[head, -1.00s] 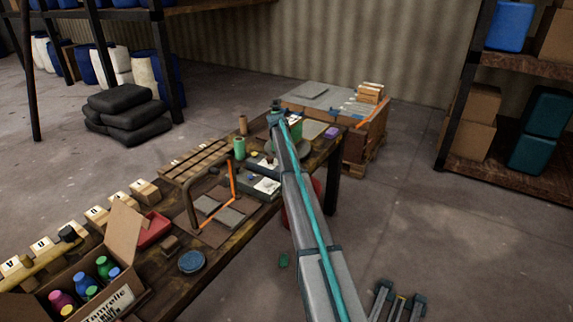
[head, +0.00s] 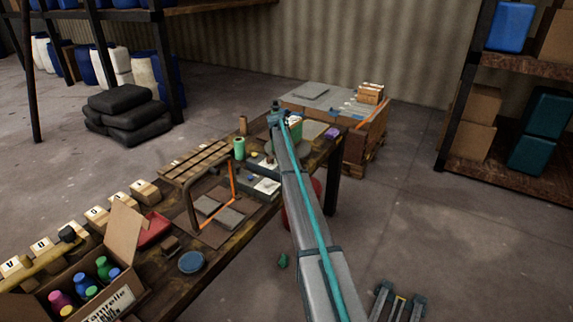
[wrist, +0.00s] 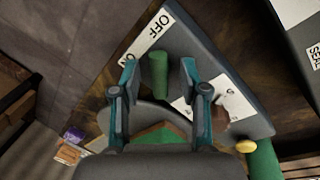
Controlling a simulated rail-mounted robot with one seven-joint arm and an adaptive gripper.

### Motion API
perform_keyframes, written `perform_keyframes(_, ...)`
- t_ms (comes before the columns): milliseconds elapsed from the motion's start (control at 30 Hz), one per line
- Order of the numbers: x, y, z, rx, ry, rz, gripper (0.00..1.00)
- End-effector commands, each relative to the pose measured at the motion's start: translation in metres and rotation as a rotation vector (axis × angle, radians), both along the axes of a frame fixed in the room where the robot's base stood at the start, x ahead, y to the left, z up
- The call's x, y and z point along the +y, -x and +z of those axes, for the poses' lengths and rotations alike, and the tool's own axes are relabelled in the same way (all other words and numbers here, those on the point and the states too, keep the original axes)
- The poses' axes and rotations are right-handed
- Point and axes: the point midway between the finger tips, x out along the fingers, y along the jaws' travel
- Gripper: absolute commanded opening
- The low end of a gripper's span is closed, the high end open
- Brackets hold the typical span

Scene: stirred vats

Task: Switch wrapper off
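The wrapper's dark grey panel (wrist: 205,60) fills the middle of the wrist view. It carries a white strip (wrist: 152,34) marked OFF, with ON partly hidden behind a finger. A green switch handle (wrist: 160,75) stands up from the panel. My gripper (wrist: 159,68) is open, one finger on each side of the handle, with visible gaps. Which mark the handle points to, I cannot tell. In the head view my arm reaches to the table's far end and hides the gripper and switch.
A yellow knob (wrist: 246,146) and green cylinder (wrist: 264,160) are near the panel's lower edge. A box marked SEAL (wrist: 303,28) is at right. On the table (head: 225,262) stand an orange-bladed sealing frame (head: 190,205) and a carton of bottles (head: 125,240).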

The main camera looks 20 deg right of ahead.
Motion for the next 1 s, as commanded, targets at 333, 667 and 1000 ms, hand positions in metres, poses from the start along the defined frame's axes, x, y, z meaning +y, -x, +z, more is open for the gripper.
perform_keyframes(333, 0.002, -0.001, 0.012, -0.001, 0.0, 0.001, 0.44)
perform_keyframes(667, 0.014, -0.004, 0.07, -0.002, 0.0, 0.001, 0.44)
perform_keyframes(1000, 0.022, -0.005, 0.114, -0.001, 0.0, 0.0, 0.44)
